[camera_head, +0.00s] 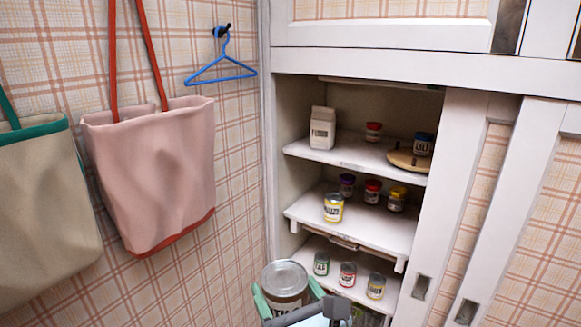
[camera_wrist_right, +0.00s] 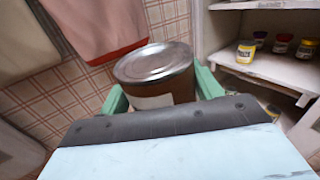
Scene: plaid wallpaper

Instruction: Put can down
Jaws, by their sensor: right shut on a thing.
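A large can (camera_head: 286,284) with a silver lid and a brown and white label is at the bottom middle of the head view. My right gripper (camera_head: 287,300) is shut on it, with a green finger on each side. In the right wrist view the can (camera_wrist_right: 155,75) sits upright or slightly tilted between the green fingers (camera_wrist_right: 160,95). The can is in the air in front of the cupboard, left of its lowest visible shelf (camera_head: 330,268). The can's lower part is hidden by my gripper. My left gripper is not in view.
The open cupboard has a middle shelf (camera_head: 370,228) with several small jars and an upper shelf (camera_head: 360,160) with a flour carton (camera_head: 322,128), jars and a round wooden board (camera_head: 402,160). Sliding doors (camera_head: 450,200) cover the right. A pink bag (camera_head: 155,175) hangs left.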

